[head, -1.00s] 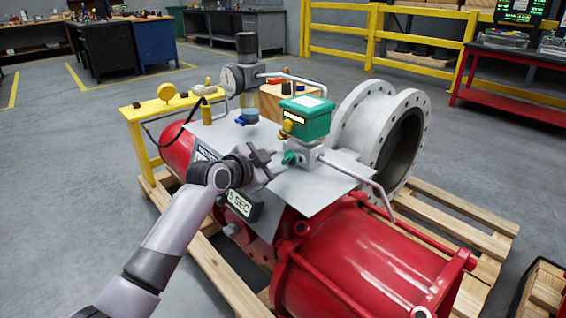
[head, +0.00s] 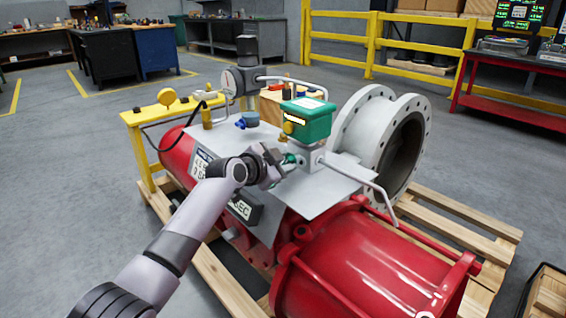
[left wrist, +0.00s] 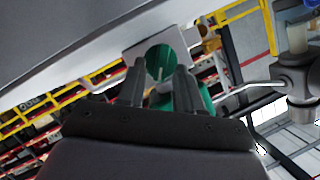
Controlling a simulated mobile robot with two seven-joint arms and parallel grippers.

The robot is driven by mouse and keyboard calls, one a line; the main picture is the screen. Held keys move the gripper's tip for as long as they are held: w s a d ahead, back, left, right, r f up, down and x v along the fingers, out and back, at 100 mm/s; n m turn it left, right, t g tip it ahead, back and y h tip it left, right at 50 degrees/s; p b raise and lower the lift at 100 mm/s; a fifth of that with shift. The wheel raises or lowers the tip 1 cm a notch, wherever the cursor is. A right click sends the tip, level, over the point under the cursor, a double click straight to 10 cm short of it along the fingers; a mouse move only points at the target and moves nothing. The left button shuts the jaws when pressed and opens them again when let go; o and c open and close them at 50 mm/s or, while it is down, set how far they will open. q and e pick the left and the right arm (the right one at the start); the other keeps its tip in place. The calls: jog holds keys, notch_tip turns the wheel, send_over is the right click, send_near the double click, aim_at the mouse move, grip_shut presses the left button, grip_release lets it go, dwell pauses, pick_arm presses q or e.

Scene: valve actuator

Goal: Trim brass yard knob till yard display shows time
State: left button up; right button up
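A brass-coloured knob (head: 288,128) sits on the front of the green box (head: 308,120), above a teal knob (head: 290,160) on the grey block below. An upright brass-coloured piece (head: 206,118) stands at the plate's far left; I cannot tell which is the yard knob. A black sign (head: 243,207) reads "EC", the rest hidden by my arm. A white panel (head: 201,163) behind the arm shows a 7, partly covered. My left gripper (head: 277,163) is open beside the teal knob. In the left wrist view a green round knob (left wrist: 160,62) appears between the parted fingers (left wrist: 160,88).
The grey plate (head: 315,195) lies over the red actuator (head: 365,260) on a wooden pallet (head: 470,235). A bent grey pipe (head: 365,178) runs right of the block. A blue knob (head: 248,119) stands behind the gripper. A lit board (head: 520,13) hangs far right.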

pick_arm(q)
grip_shut()
pick_arm(e)
jog(key=shift+s+f, duration=0.1)
pick_arm(q)
jog(key=shift+f+m, duration=0.1)
jog(key=shift+m, duration=0.2)
jog(key=shift+s+m+t+b, duration=0.1)
jog(key=shift+m+t+b, duration=0.2)
jog(key=shift+m+t, duration=0.3)
jog(key=shift+m, duration=0.2)
pick_arm(e)
jog(key=shift+a, duration=0.2)
pick_arm(q)
jog(key=shift+o, duration=1.3)
grip_release()
jog(key=shift+d, duration=0.1)
pick_arm(e)
jog(key=shift+w+r, duration=0.2)
